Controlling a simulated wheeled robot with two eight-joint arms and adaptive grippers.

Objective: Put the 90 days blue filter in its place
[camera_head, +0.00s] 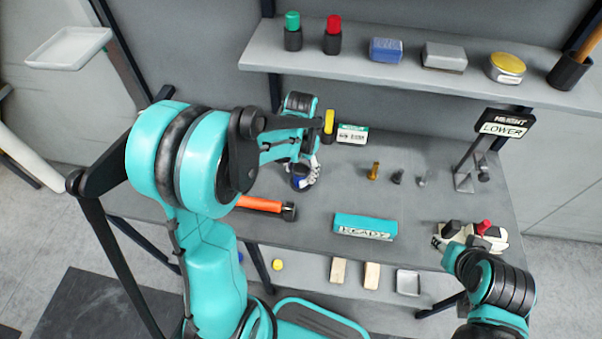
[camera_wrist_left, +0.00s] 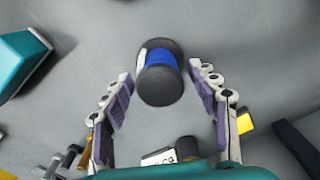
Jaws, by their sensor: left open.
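The blue filter (camera_wrist_left: 159,72), a short cylinder with a blue band between dark ends, is on the grey table. In the head view the filter (camera_head: 298,184) is partly hidden under my left gripper (camera_head: 307,174). In the left wrist view my left gripper (camera_wrist_left: 160,80) is open, with a finger on each side of the filter and gaps between. No 90 days label is readable. My right gripper (camera_head: 446,248) is at the table's right front, beside a pale device with a red knob (camera_head: 484,228); its fingers are too unclear to judge.
A teal box (camera_head: 364,226) lies mid-table, with an orange-handled tool (camera_head: 262,204) left of it. Several small fittings (camera_head: 397,177) stand behind the box. A sign reading LOWER (camera_head: 502,128) stands at right. The shelf (camera_head: 350,66) above holds bottles, boxes and a yellow-topped can (camera_head: 506,67).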

